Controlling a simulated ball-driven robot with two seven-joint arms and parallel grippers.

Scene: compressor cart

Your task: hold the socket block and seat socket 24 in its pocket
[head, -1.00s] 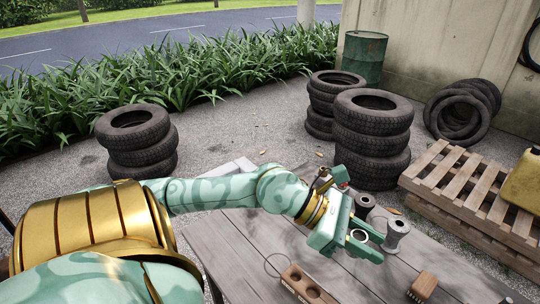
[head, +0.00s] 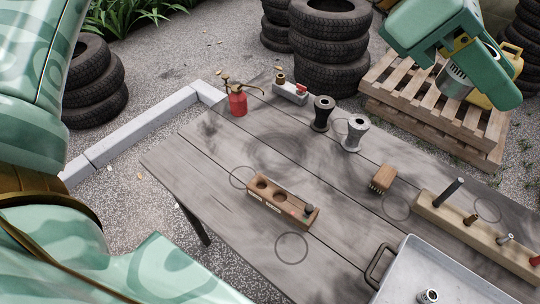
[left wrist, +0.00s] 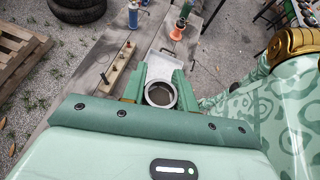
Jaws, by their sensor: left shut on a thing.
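The socket block (head: 264,209) is a brown wooden bar lying on the grey table. Two of its round pockets show open and dark. A small dark metal piece (head: 309,209) stands at its right end. My left gripper (head: 468,70) is at the top right of the head view, well away from the block. It is shut on a silvery metal socket (head: 453,84) and holds it above the table. In the left wrist view the socket (left wrist: 160,94) shows as a ring between the fingers. I cannot read a number on it. My right gripper is not in view.
A metal tray (head: 455,262) with another socket (head: 428,296) is at the lower right. A wooden rail with posts (head: 470,235), a brush (head: 382,179), two spools (head: 322,113) and a red oil can (head: 237,100) stand around the table. Table around the block is clear.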

